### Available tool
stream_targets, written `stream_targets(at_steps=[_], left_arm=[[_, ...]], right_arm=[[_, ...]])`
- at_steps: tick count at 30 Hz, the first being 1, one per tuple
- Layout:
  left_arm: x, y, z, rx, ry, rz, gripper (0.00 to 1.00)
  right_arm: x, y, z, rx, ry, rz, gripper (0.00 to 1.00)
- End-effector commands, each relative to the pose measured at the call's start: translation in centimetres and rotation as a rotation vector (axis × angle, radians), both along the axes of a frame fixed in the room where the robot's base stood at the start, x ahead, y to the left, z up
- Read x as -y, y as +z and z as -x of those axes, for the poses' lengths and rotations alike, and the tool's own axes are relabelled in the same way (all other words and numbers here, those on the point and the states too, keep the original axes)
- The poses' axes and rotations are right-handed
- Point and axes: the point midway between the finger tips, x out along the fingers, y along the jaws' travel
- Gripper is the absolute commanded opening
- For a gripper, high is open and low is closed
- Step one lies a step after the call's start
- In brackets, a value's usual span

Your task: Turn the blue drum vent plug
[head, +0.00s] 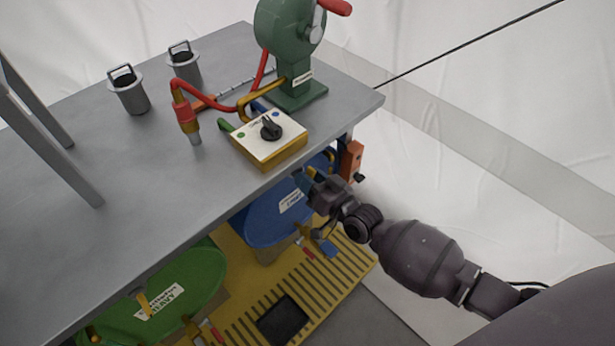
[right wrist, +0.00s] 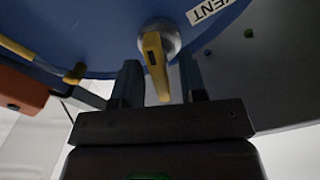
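The blue drum (head: 268,222) lies on its side under the table's edge, with a white label on its end. In the right wrist view the drum face (right wrist: 100,25) fills the top, with a label reading "VENT". The vent plug (right wrist: 155,62) is a round grey fitting with a yellow lever handle. My right gripper (right wrist: 160,84) is open, with one finger on each side of the yellow handle and a gap on both sides. In the head view my right gripper (head: 305,178) is at the drum's upper right. My left gripper is not in view.
The grey table (head: 130,190) overhangs the drums. A selector box (head: 268,142) and a green hand-crank pump (head: 290,40) stand near its right corner. An orange part (head: 352,160) is close beside my right gripper. A green drum (head: 165,300) lies left on the yellow pallet (head: 345,275).

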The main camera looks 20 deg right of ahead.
Motion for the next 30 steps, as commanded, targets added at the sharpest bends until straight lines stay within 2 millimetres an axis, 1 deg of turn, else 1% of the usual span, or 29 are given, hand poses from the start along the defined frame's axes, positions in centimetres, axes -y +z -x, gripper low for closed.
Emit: stream_targets(at_steps=[3, 11, 14, 18, 19, 26, 30], left_arm=[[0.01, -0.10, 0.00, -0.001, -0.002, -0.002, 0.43], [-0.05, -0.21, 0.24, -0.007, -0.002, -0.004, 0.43], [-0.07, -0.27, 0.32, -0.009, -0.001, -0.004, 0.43], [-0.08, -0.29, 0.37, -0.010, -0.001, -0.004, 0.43], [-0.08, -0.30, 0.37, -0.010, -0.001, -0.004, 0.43], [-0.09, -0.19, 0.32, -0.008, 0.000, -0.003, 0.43], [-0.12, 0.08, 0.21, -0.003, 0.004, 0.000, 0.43]], right_arm=[[-0.16, -0.02, -0.43, 0.000, 0.000, -0.001, 0.38], [-0.19, 0.06, -0.52, 0.000, 0.000, 0.000, 0.38], [-0.19, 0.06, -0.51, 0.000, 0.000, 0.000, 0.24], [-0.19, 0.05, -0.49, 0.000, 0.000, 0.000, 0.03], [-0.19, 0.05, -0.49, 0.000, 0.001, 0.000, 0.00], [-0.19, 0.12, -0.49, 0.005, 0.000, 0.011, 0.00], [-0.23, 0.27, -0.52, 0.020, 0.000, 0.048, 0.00]])
